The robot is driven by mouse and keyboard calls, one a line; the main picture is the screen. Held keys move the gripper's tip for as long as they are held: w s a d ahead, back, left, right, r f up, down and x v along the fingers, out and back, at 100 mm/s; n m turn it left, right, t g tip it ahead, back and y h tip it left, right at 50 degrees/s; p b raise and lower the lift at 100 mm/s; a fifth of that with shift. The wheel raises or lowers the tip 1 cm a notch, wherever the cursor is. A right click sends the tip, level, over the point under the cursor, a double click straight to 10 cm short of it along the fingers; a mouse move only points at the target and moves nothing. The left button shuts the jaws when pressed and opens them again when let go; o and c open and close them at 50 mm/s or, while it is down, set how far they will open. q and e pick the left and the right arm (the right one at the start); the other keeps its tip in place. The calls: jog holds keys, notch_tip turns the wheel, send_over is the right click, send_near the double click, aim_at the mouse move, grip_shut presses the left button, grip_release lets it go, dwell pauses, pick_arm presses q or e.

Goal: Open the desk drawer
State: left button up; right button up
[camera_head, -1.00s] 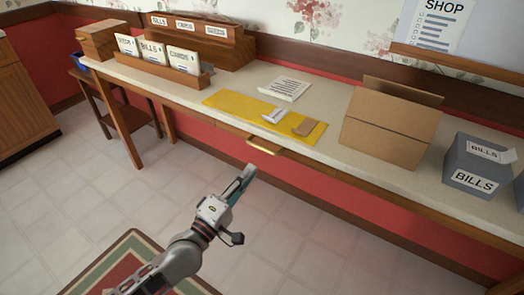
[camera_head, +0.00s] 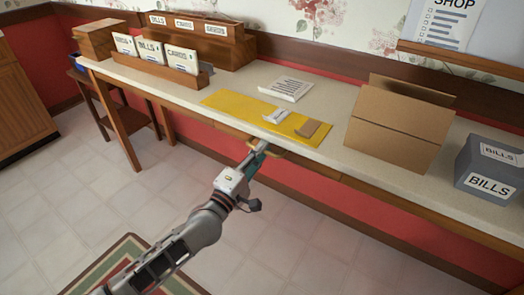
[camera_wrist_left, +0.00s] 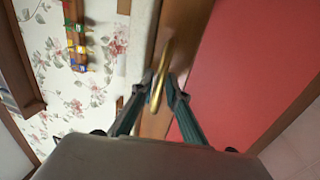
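The wooden desk drawer (camera_wrist_left: 180,22) sits under the desk's front edge and looks closed. Its brass handle (camera_wrist_left: 162,72) shows in the left wrist view, running between my fingertips. My left gripper (camera_head: 262,150) is at the handle under the yellow mat, and its tips hide most of the handle in the head view. In the left wrist view the dark green fingers of the left gripper (camera_wrist_left: 161,84) converge on both sides of the handle and look shut on it. My right gripper is not in view.
The long pale desk (camera_head: 340,100) carries a yellow mat (camera_head: 235,106), a cardboard box (camera_head: 395,128), a grey bills box (camera_head: 485,170) and wooden file holders (camera_head: 200,45). A side table (camera_head: 105,98) stands at left. The tiled floor in front is clear except for a rug (camera_head: 105,268).

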pick_arm(q)
grip_shut()
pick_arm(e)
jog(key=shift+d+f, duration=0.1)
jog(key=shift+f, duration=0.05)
pick_arm(q)
jog(key=r+p+v, duration=0.2)
jog(key=p+v, duration=0.1)
jog(key=v, duration=0.9)
jog(key=r+p+v, duration=0.2)
jog(key=v, duration=1)
jog(key=shift+s+a+r+p, duration=0.2)
jog(key=shift+s+a+p, duration=0.2)
jog(key=shift+s, duration=0.25)
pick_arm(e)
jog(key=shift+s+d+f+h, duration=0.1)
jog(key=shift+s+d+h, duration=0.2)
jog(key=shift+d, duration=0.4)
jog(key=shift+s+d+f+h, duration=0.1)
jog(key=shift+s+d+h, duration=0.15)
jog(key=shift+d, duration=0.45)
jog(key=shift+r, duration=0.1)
pick_arm(q)
grip_release()
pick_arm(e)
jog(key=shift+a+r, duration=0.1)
